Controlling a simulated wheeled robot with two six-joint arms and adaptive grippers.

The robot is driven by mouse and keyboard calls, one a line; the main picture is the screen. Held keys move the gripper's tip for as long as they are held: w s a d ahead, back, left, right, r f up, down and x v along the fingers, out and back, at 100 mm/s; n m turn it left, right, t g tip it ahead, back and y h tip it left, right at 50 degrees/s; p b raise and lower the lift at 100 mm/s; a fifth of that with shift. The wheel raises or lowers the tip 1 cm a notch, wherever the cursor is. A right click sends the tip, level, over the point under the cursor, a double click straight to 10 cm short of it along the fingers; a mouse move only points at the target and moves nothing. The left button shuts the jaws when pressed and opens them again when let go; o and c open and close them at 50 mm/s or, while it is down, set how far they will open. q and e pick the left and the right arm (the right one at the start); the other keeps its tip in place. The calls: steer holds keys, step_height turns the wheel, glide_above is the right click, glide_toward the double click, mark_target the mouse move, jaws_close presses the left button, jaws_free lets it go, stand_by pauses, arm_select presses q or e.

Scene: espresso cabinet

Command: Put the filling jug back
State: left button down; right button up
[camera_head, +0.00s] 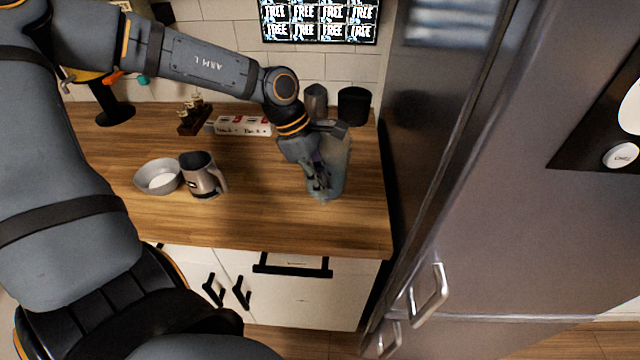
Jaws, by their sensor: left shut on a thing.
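The filling jug (339,165) is a clear, bluish container at the right end of the wooden counter, close to the fridge. My left gripper (319,182) is at the jug's left side and shut on it, with the arm reaching in from the upper left. The gripper hides part of the jug's near left side. The jug looks upright; I cannot tell whether its base touches the counter. My right gripper is not in view.
A metal pitcher (201,175) and a grey bowl (158,177) stand left on the counter (260,222). A white box (243,126) and dark cups (353,105) are at the back. The tall fridge (500,210) bounds the right side. The front middle counter is clear.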

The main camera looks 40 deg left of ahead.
arm_select(q)
steer(key=shift+s+d+r, duration=0.1)
steer(key=shift+d+r, duration=0.05)
steer(key=shift+d, duration=0.1)
steer(key=c, duration=1.3)
jaws_free()
steer(key=shift+a+f, duration=0.15)
steer(key=shift+f, duration=0.05)
steer(key=shift+c, duration=0.2)
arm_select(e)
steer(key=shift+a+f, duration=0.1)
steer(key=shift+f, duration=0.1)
